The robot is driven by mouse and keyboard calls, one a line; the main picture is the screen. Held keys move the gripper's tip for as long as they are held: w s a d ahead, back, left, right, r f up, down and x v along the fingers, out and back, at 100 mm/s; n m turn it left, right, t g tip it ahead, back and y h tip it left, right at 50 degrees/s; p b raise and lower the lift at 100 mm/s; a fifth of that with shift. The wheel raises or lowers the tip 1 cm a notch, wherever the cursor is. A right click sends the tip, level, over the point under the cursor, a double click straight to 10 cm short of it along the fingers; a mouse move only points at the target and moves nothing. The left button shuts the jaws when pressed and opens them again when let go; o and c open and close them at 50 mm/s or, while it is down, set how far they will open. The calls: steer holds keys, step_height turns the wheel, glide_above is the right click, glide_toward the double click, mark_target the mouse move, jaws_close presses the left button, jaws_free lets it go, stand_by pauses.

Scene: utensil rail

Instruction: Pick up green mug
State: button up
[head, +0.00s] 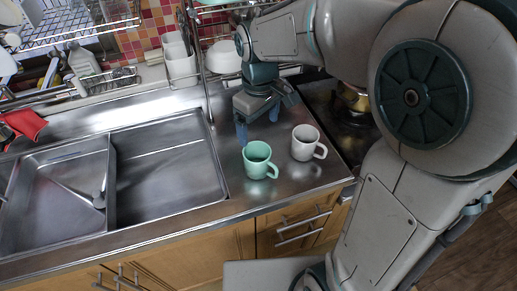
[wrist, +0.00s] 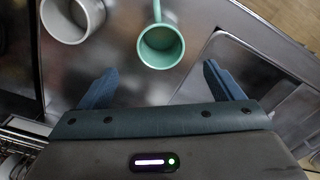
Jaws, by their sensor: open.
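The green mug (head: 258,161) stands upright on the steel counter, right of the sink, with its handle toward the right front. In the wrist view the green mug (wrist: 161,46) is seen from above, ahead of the fingertips and roughly between them sideways. My gripper (head: 256,122) is above the counter behind the mug, pointing down, with its blue fingers apart. In the wrist view my gripper (wrist: 158,82) is open and empty, and its fingers do not touch the mug.
A white mug (head: 306,142) stands close to the right of the green mug; it also shows in the wrist view (wrist: 72,18). The double steel sink (head: 165,165) lies to the left. A stove (head: 335,112) is at the right. A dish rack (head: 222,35) stands behind.

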glide_toward(259, 158)
steer(key=s, duration=0.3)
steer(key=shift+s+a+f, duration=0.1)
steer(key=shift+s+a, duration=0.15)
steer(key=shift+s+d+f+p, duration=0.15)
steer(key=shift+f+p, duration=0.25)
steer(key=shift+f, duration=2.3)
steer(key=c, duration=1.2)
steer(key=shift+r, duration=0.2)
